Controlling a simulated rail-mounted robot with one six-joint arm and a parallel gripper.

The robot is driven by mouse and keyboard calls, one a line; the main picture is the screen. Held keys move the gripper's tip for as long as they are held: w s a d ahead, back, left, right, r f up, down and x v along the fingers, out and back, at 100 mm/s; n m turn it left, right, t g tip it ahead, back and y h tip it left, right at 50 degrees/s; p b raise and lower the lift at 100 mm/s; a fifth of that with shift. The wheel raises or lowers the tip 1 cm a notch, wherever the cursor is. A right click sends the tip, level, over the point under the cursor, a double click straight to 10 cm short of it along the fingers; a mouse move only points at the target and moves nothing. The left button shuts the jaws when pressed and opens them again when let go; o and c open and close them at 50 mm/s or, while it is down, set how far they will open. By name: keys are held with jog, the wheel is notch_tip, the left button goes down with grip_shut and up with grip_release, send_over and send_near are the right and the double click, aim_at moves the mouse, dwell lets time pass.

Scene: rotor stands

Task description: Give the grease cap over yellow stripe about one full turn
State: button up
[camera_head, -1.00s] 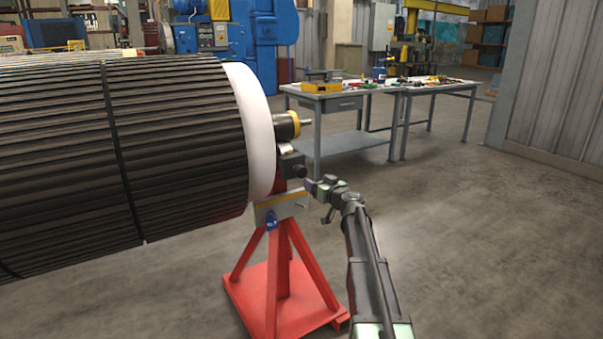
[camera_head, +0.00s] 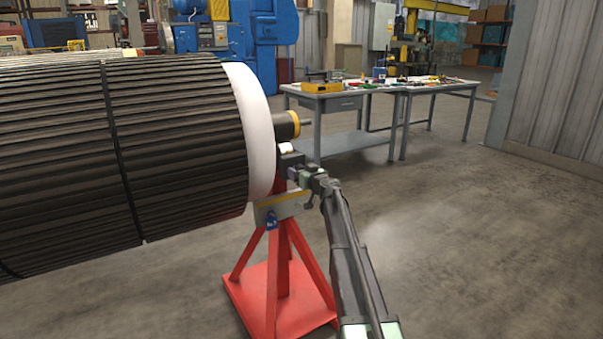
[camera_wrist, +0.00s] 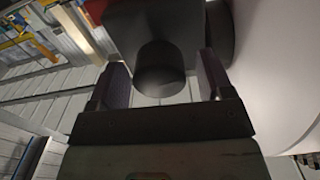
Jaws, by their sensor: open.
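The grease cap (camera_wrist: 160,72) is a dark, round cylinder standing out from a dark block (camera_wrist: 150,22) in the wrist view. My gripper (camera_head: 299,173) is at the bearing end of the red stand in the head view. Its two purple-padded fingers are open, one on each side of the cap, with gaps visible between pads and cap. The yellow stripe (camera_head: 284,205) runs along the grey plate on the stand, below the block. In the head view, the cap is hidden behind my gripper.
The large ribbed rotor (camera_head: 175,150) with its white end ring (camera_head: 254,130) lies left of my gripper. A shaft end with a yellow ring (camera_head: 294,123) is above. The red stand (camera_head: 280,290) is below. Workbenches (camera_head: 345,98) stand behind; the floor at right is clear.

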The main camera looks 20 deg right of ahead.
jog(key=c, duration=0.9)
jog(key=shift+m, duration=0.3)
jog(key=m, duration=0.4)
jog(key=shift+m, duration=0.3)
jog(key=m, duration=0.4)
jog(key=shift+d+m, duration=0.1)
jog(key=shift+m, duration=0.2)
jog(key=m, duration=0.5)
jog(key=shift+f+m, duration=0.1)
jog(key=shift+m, duration=2.6)
